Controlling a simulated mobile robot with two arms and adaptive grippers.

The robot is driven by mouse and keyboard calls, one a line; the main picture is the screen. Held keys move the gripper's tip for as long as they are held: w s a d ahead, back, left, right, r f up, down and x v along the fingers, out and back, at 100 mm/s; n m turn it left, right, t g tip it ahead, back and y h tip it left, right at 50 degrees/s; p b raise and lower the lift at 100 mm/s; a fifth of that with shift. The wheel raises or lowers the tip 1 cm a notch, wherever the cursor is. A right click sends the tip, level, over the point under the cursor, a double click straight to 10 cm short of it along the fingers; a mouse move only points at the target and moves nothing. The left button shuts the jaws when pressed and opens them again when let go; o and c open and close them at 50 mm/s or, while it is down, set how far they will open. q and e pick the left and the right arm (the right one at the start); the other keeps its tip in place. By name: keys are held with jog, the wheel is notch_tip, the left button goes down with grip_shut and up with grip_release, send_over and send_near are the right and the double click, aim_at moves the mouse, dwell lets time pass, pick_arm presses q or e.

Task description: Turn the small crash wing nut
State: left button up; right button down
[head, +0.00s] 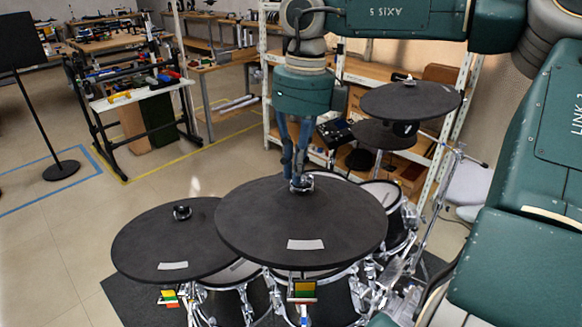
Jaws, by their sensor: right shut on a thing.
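A large black cymbal pad (255,222) with a pale label near its front edge sits in the middle of the drum kit. A small wing nut (306,184) stands at the top centre of this pad. My right gripper (297,178) points down from above with its fingers closed at that wing nut. The fingers hide part of the nut. My left gripper is not in view. I cannot tell from labels which cymbal is the small crash.
Another black cymbal pad (145,240) with its own top nut (182,212) is at the left. A higher pad (425,100) and a smaller one (375,135) are at the right. A music stand (62,170) and shelves (355,70) stand behind. Floor at the left is clear.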

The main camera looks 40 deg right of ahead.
jog(key=n, duration=0.4)
jog(key=shift+s+a+f+n, duration=0.1)
jog(key=shift+s+a+n, duration=0.05)
jog(key=shift+s+n, duration=0.2)
jog(key=shift+s+n+y+p, duration=0.1)
jog(key=shift+n+y+p, duration=0.25)
jog(key=shift+n, duration=1)
jog(key=c, duration=2)
grip_release()
jog(key=shift+r, duration=0.2)
jog(key=shift+s+d, duration=0.15)
jog(key=shift+d, duration=0.15)
jog(key=shift+a, duration=0.2)
jog(key=r, duration=0.4)
jog(key=d+r, duration=0.1)
jog(key=r, duration=0.7)
jog(key=shift+d, duration=0.15)
